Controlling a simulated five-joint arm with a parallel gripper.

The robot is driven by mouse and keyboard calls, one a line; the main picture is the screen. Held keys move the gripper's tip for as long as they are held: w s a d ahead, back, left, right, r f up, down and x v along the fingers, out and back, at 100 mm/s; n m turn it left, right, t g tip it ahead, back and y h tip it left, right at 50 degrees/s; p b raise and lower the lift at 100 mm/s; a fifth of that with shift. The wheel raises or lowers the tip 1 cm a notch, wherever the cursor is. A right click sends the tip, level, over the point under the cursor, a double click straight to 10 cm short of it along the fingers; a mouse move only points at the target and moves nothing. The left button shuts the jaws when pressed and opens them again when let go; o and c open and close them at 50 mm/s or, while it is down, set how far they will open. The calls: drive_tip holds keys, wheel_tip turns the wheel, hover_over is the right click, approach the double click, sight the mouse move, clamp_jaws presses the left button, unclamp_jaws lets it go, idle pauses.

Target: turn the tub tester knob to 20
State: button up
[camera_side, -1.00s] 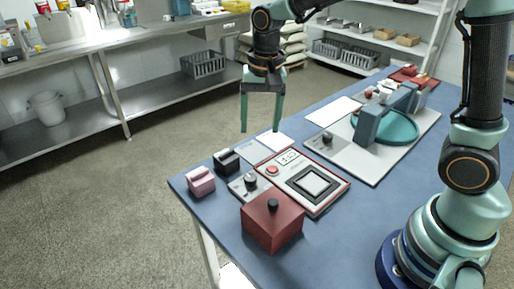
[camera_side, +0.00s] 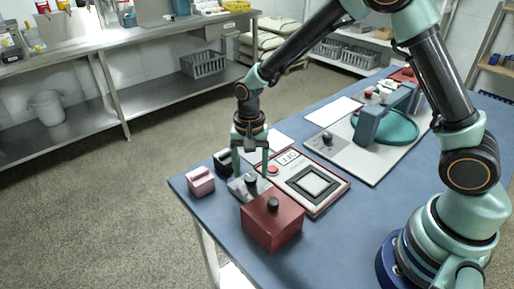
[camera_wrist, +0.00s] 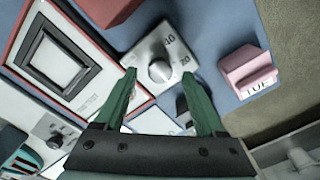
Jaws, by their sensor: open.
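The small grey dial plate (camera_side: 238,189) carries a round knob (camera_side: 250,180) and stands near the table's near-left corner. I cannot tell which mark the knob points at. My gripper (camera_side: 251,175) points down over the plate and is open. In the wrist view its green fingertips (camera_wrist: 159,73) stand on either side of the knob, with gaps visible. A pink block (camera_wrist: 248,70) with partly readable lettering lies beside the plate.
A red box (camera_side: 272,228) with a black knob stands close in front of the dial plate. The pink block (camera_side: 201,181) and a black block (camera_side: 224,161) are to its left. A red-edged panel with a square frame (camera_side: 314,184) lies to its right.

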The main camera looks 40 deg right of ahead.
drive_tip(key=shift+f, duration=0.8)
drive_tip(key=shift+c, duration=0.4)
clamp_jaws()
drive_tip(key=shift+n, duration=0.3)
drive_tip(key=n, duration=0.5)
drive_tip(key=shift+n, duration=0.3)
drive_tip(key=n, duration=0.5)
drive_tip(key=shift+n, duration=0.4)
